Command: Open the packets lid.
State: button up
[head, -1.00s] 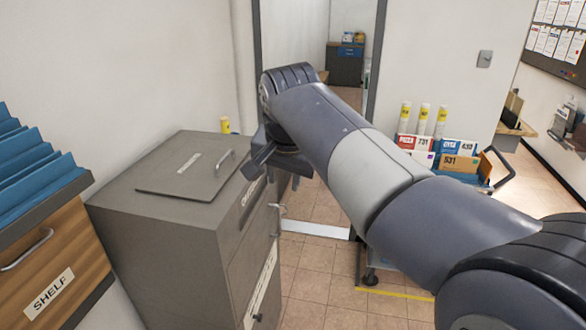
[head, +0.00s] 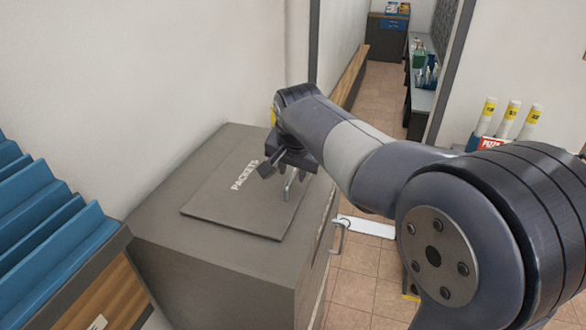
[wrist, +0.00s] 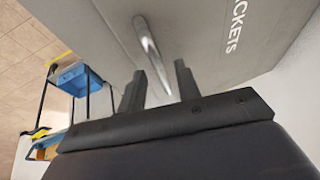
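The packets lid (head: 235,205) is a flat grey panel lettered "PACKETS". It lies flat and shut on top of the grey cabinet (head: 165,235). Its slim metal handle (head: 291,186) stands near the lid's right side, partly hidden by my gripper (head: 280,170). In the wrist view, the handle (wrist: 149,50) comes down between the two dark fingers of my gripper (wrist: 158,88), which are spread apart. The fingers do not look closed on it. The lettered lid (wrist: 205,45) fills the upper part of that view. Whether the fingers touch the handle I cannot tell.
A blue pleated stack (head: 45,215) on a wooden unit (head: 95,280) stands at the left. A metal handle (head: 341,236) sticks out from the cabinet's right side. A blue cart (wrist: 78,78) shows in the wrist view. Tiled floor lies right of the cabinet.

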grip_shut()
jog(key=shift+r, duration=0.15)
dwell(0.4)
